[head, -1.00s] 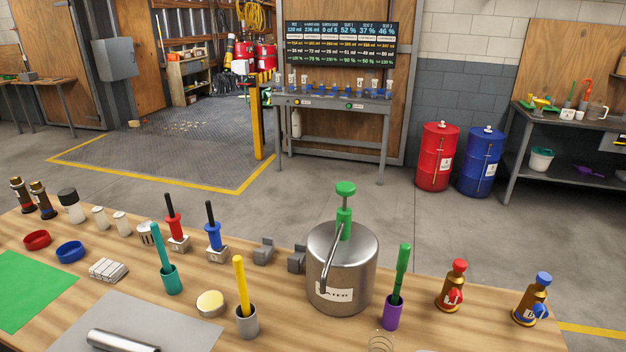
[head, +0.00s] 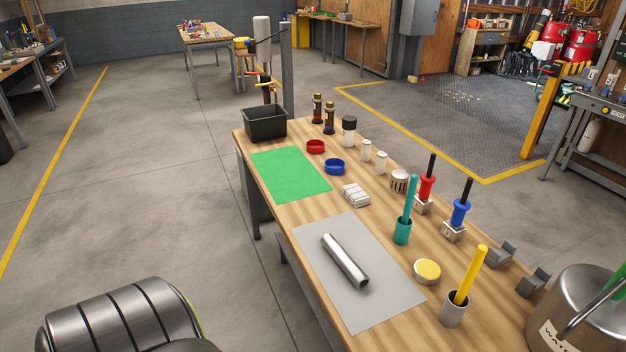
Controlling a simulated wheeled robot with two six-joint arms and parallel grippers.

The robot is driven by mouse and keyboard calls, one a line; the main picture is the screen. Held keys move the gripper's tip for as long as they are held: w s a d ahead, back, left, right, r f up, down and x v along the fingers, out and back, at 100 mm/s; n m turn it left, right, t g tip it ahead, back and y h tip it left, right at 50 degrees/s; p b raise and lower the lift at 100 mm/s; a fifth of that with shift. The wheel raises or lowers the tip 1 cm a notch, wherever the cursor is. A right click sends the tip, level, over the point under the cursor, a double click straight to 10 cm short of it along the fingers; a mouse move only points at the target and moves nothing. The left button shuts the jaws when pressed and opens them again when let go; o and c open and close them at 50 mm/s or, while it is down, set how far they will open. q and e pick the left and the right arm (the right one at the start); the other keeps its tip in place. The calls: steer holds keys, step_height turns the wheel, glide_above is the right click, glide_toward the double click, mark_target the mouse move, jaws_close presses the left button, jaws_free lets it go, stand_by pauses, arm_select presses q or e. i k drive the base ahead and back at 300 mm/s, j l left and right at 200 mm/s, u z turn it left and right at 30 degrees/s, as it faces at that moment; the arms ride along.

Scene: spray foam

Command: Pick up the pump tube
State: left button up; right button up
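A shiny silver metal tube (head: 345,260), which looks like the pump tube, lies on its side on a grey mat (head: 378,306) on the wooden workbench. Its whole length shows and nothing covers it. Neither of my grippers is in the head view. A dark ribbed part, which looks like one of my own arm links, shows at the bottom left, away from the tube.
A green mat (head: 290,174) lies beyond the grey mat, with a black bin (head: 265,123) at the far end. A yellow tool stands in a grey cup (head: 453,312); a teal one stands in a teal cup (head: 402,232). A steel tank (head: 570,325) is at right.

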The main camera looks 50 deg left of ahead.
mark_target(360, 280)
steer(key=u, duration=1.25)
steer(key=k+l+z, duration=0.2)
steer(key=z, duration=0.3)
steer(key=k, duration=0.1)
